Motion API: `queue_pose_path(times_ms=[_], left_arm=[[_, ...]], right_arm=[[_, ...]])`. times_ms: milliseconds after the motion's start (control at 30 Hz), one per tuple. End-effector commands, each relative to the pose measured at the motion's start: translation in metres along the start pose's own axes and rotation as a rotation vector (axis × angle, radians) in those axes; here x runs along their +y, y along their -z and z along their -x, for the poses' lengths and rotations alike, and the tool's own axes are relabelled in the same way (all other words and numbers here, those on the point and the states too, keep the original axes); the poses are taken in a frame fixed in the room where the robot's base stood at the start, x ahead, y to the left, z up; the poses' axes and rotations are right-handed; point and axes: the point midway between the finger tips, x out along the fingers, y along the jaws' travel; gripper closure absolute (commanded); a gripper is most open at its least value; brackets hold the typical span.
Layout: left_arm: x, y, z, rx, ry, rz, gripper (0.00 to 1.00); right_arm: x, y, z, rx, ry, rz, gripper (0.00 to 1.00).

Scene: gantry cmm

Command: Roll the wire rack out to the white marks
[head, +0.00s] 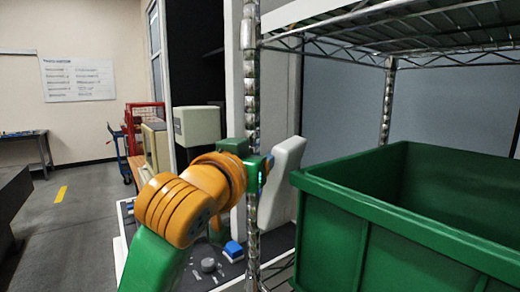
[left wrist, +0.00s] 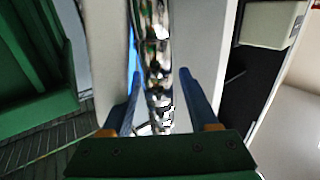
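The wire rack fills the right of the head view. Its near chrome post (head: 250,75) stands upright, with a wire shelf (head: 340,12) at the top and a large green bin (head: 400,225) on a lower level. My left gripper (head: 266,170) is at this post at about the height of the bin's rim. In the left wrist view the post (left wrist: 155,50) runs between the two blue fingers of my left gripper (left wrist: 162,90). The fingers are open, with a gap visible on each side of the post. My right gripper is not in view. I see no white marks.
A control desk (head: 208,265) with buttons and a grey-white machine column (head: 282,180) stand close behind the post. A red cart (head: 140,125) is farther back. Open grey floor (head: 75,230) with a yellow stripe (head: 61,194) lies to the left, beside a dark table edge (head: 12,195).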

Motion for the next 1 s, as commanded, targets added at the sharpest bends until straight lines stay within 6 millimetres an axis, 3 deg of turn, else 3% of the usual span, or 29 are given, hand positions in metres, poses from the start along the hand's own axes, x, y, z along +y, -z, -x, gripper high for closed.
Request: queue_pose_path(times_ms=[33, 200, 1000], left_arm=[[0.0000, -0.0001, 0.0001, 0.000, 0.000, 0.000, 0.53], [-0.0001, -0.0001, 0.0002, 0.000, 0.000, 0.000, 0.99], [-0.0003, -0.0001, 0.0002, -0.001, 0.000, 0.000, 1.00]], right_arm=[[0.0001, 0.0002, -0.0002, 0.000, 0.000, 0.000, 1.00], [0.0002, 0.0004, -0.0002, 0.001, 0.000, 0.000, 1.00], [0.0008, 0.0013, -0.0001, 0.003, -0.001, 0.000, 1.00]])
